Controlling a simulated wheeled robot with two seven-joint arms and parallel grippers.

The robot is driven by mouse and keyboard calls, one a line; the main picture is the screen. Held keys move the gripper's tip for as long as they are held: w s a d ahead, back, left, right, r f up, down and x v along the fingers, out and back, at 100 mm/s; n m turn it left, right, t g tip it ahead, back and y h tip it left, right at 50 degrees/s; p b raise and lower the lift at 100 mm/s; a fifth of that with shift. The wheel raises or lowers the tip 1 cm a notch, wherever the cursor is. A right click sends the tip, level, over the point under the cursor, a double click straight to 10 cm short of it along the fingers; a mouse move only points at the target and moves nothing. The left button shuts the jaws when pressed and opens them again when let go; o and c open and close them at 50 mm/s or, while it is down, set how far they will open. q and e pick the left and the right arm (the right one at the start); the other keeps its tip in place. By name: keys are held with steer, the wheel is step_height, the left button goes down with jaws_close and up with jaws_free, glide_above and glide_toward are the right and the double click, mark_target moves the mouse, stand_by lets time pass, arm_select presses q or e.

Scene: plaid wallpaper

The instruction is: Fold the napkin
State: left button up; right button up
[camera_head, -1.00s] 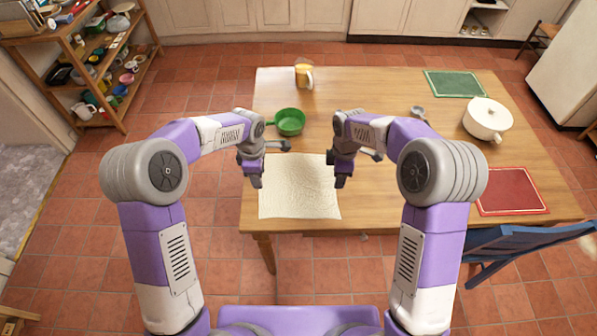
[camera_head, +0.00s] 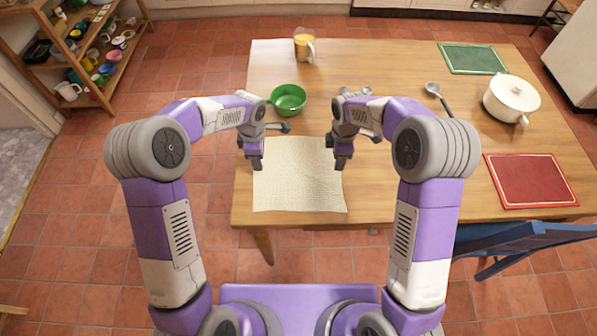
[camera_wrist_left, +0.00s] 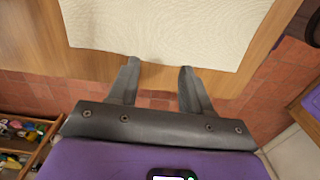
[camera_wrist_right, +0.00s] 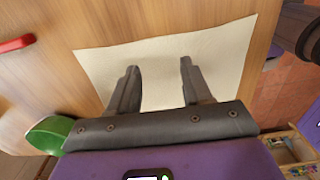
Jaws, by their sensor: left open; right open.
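A cream textured napkin (camera_head: 298,180) lies flat and unfolded at the left front of the wooden table. It also shows in the left wrist view (camera_wrist_left: 165,30) and the right wrist view (camera_wrist_right: 165,75). My left gripper (camera_head: 257,165) is open and empty above the napkin's left edge; its fingers (camera_wrist_left: 158,65) point at that edge in the left wrist view. My right gripper (camera_head: 340,165) is open and empty by the napkin's upper right side; its fingers (camera_wrist_right: 158,65) hang over the cloth in the right wrist view. I cannot tell whether either touches the cloth.
A green pan (camera_head: 288,98) stands just behind the napkin. A yellow-filled glass mug (camera_head: 304,46) is at the back. A ladle (camera_head: 438,97), white pot (camera_head: 511,99), green mat (camera_head: 472,58) and red mat (camera_head: 530,181) lie to the right. A blue chair (camera_head: 510,240) stands at the front right.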

arm_select(q)
steer(key=shift+f, duration=2.9)
arm_select(e)
steer(key=shift+f, duration=2.9)
arm_select(q)
steer(key=shift+f, duration=0.2)
arm_select(e)
steer(key=shift+f, duration=0.2)
arm_select(q)
steer(key=shift+r, duration=0.1)
steer(key=shift+c, duration=0.6)
arm_select(e)
steer(key=shift+r, duration=0.1)
steer(key=shift+c, duration=0.6)
arm_select(q)
jaws_close()
arm_select(e)
jaws_close()
arm_select(q)
steer(key=shift+r, duration=0.1)
arm_select(e)
steer(key=shift+r, duration=0.15)
